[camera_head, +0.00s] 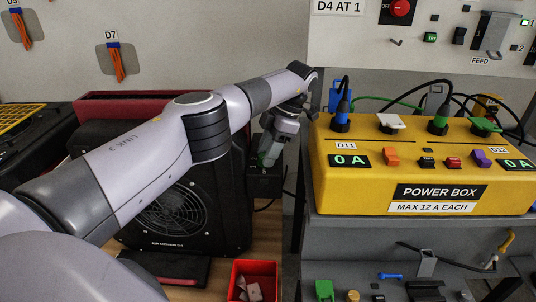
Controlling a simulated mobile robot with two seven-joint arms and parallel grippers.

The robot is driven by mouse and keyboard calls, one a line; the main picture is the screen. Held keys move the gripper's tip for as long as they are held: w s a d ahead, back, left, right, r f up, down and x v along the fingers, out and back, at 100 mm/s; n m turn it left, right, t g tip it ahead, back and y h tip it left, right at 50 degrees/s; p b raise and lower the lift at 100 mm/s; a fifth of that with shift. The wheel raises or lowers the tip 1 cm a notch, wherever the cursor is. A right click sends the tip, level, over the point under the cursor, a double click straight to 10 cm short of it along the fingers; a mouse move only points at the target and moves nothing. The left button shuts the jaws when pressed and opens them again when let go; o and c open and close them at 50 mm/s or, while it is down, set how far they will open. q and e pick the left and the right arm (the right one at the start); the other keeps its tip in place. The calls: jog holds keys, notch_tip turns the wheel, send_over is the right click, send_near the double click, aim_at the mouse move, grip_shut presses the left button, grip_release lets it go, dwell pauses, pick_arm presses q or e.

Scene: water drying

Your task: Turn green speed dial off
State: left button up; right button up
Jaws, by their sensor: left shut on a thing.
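The black fan (170,215) stands on the wooden surface behind my left arm, its round grille facing me. A small black box (266,184) sits at the fan's right side. My left gripper (268,158) points down just above this box and is shut on a small greenish part, which looks like the green speed dial. The dial is mostly hidden between the fingers, so its setting cannot be read. My right gripper is not in view.
A yellow power box (420,205) stands on a grey shelf close to the right, with plugs, cables and two "0 A" displays. A red bin (253,282) with small parts is at the front. Orange cable ties (117,62) hang on the wall.

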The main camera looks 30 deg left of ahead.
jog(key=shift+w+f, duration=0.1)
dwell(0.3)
pick_arm(q)
jog(key=o, duration=0.8)
jog(key=shift+r, duration=0.15)
